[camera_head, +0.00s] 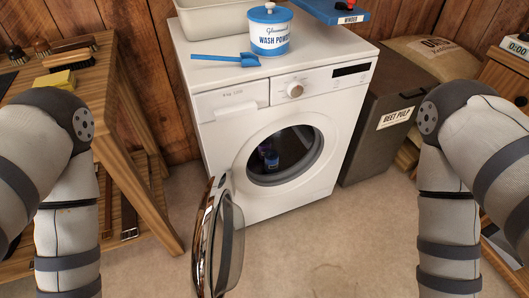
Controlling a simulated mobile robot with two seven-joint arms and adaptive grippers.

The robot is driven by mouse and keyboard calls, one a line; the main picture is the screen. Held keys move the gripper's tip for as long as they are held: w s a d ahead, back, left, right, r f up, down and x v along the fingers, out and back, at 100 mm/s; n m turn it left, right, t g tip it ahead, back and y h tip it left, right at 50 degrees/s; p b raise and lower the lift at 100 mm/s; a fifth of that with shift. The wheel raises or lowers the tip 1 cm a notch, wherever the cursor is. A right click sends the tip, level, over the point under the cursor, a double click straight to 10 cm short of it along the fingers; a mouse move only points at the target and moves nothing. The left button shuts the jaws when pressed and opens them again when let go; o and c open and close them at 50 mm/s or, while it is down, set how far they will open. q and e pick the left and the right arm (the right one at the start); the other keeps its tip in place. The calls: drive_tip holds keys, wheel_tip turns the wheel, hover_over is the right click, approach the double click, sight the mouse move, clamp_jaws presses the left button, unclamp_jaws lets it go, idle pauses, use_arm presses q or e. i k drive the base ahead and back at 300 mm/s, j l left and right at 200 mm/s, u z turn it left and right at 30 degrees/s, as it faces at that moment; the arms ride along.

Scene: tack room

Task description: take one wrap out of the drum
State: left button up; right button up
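The white washing machine (225,130) stands in the middle of the view with its round door (228,240) swung open to the left. The drum (300,165) is open to view and dark inside. A small dark bundle with blue and purple patches (271,158) lies in the drum near the opening; I cannot tell how many wraps it is. The deeper part of the drum is in shadow. Both my arms show at the sides, bending down out of the picture, and neither gripper is in view.
On the machine top are a wash powder tub (269,38), a blue scoop (226,58), a pale basin (215,15) and a blue tray (335,10). A wooden bench (125,115) stands left, a dark beet pulp bin (375,145) right. The floor in front (325,255) is clear.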

sight(271, 161)
drive_tip(key=i+l+u, duration=0.25)
drive_tip(key=l, duration=0.25)
drive_tip(key=i+l+u, duration=0.25)
drive_tip(key=l, duration=0.25)
drive_tip(key=i+l+u, duration=0.1)
drive_tip(key=l+u, duration=0.15)
drive_tip(key=l, duration=0.25)
drive_tip(key=l+u, duration=0.3)
drive_tip(key=l, duration=0.3)
drive_tip(key=i+l+u, duration=0.1)
drive_tip(key=l+u, duration=0.15)
drive_tip(key=l, duration=0.35)
